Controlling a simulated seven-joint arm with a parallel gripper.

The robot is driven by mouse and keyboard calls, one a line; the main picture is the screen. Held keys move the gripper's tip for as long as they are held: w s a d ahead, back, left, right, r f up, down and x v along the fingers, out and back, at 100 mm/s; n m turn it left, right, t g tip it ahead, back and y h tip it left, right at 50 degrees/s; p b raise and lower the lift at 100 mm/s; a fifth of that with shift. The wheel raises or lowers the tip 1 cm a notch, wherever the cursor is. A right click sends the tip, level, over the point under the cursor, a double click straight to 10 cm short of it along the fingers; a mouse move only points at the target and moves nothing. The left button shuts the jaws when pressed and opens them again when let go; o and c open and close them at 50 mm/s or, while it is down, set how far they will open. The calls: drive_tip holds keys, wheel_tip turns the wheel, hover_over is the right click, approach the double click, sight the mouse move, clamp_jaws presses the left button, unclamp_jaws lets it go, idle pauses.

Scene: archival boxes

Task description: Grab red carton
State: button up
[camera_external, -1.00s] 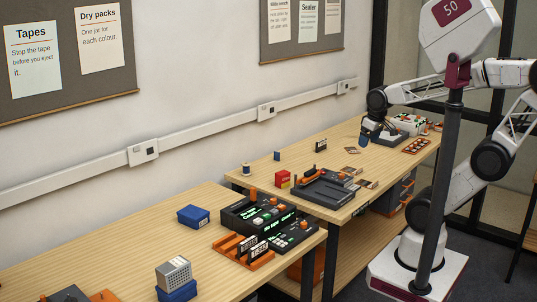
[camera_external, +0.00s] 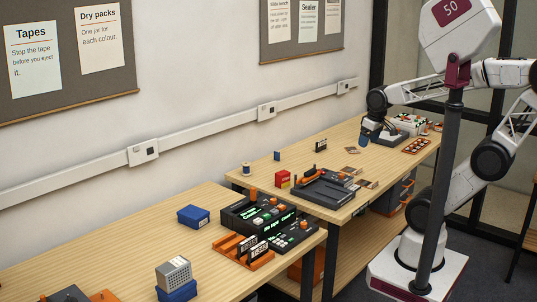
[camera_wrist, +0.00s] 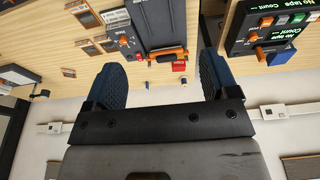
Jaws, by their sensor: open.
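The red carton (camera_external: 283,179) stands on the far table, left of a dark grey machine, in the external view. It also shows as a small red block (camera_wrist: 179,66) in the wrist view, between my fingers in the picture but well beyond them. My gripper (camera_external: 365,139) is above the far table, farther back and to the right of the carton, clearly apart from it. The wrist view shows my gripper (camera_wrist: 159,75) with its two blue fingers wide apart and nothing between them.
The dark grey machine (camera_external: 323,190) with an orange handle lies beside the carton. A thread spool (camera_external: 246,169) and small blue box (camera_external: 277,155) stand near the wall. A control console (camera_external: 258,215) with lit displays is on the nearer table.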

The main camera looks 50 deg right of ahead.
drive_tip(key=w+f+m+g+y, duration=0.2)
drive_tip(key=w+f+m+y, duration=0.25)
drive_tip(key=w, duration=0.65)
drive_tip(key=w+f+m+g+y, duration=0.1)
drive_tip(key=w+f+m+y, duration=0.35)
drive_tip(key=w, duration=0.75)
drive_tip(key=w+d+f+m+t+y, duration=0.1)
drive_tip(key=w+d+f+m, duration=0.2)
drive_tip(key=w+f+m, duration=0.2)
drive_tip(key=w+d+f+m+t+y, duration=0.1)
drive_tip(key=w+d+f+m, duration=0.3)
drive_tip(key=w+f, duration=0.5)
drive_tip(key=w+m+y, duration=0.1)
drive_tip(key=w+m, duration=0.1)
drive_tip(key=w, duration=0.2)
drive_tip(key=shift+t+y, duration=0.3)
drive_tip(key=shift+t, duration=0.1)
drive_tip(key=shift+a, duration=0.1)
drive_tip(key=shift+x, duration=1.25)
